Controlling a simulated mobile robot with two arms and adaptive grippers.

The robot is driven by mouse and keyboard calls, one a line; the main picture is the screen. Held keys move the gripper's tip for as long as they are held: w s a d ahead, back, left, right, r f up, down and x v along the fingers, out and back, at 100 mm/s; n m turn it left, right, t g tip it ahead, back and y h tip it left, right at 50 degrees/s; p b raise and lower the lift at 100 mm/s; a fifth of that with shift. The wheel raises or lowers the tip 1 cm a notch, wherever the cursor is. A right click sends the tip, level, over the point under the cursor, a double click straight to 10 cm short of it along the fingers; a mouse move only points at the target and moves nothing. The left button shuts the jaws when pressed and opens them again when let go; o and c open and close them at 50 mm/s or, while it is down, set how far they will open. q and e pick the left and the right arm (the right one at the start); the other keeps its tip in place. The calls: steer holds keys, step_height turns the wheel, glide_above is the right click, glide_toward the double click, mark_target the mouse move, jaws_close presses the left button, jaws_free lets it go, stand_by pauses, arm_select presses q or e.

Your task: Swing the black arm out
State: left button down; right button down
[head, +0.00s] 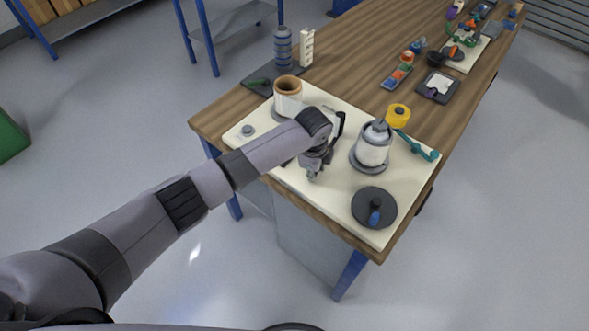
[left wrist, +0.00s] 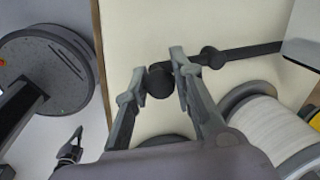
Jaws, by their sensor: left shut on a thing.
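The black arm (left wrist: 250,52) runs across the cream board (left wrist: 215,22) in the left wrist view and has a round black knob (left wrist: 160,80) near its end. My left gripper (left wrist: 157,84) has its two fingers on either side of this knob and is shut on it. In the head view my left gripper (head: 317,167) is low over the front part of the board. There my wrist hides much of the black arm (head: 339,128). My right gripper (left wrist: 70,152) seems to show small and dark at the lower left of the left wrist view; its jaws are unclear.
A white roll (head: 373,148) stands right of my gripper, with a yellow wheel (head: 398,115) and a teal arm (head: 417,146) behind it. A brown-cored roll (head: 288,88) stands at the back left. A dark disc (head: 368,211) with a blue knob lies at the board's front right.

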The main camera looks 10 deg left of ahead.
arm_select(q)
steer(key=shift+s+d+n, duration=0.15)
steer(key=shift+d+n, duration=0.1)
steer(key=shift+n, duration=0.25)
steer(key=shift+d, duration=0.1)
arm_select(e)
steer(key=shift+s+a+r, duration=0.15)
steer(key=shift+s+a, duration=0.05)
steer(key=shift+s, duration=0.65)
steer(key=shift+w, duration=0.1)
arm_select(q)
steer(key=c, duration=1.3)
jaws_free()
steer(key=shift+c, duration=0.2)
arm_select(e)
steer(key=shift+w+a, duration=0.1)
steer(key=shift+w, duration=0.2)
arm_select(q)
steer(key=shift+r, duration=0.1)
step_height(320, 180, up, 12)
steer(key=s, duration=0.2)
steer(key=shift+f, duration=0.2)
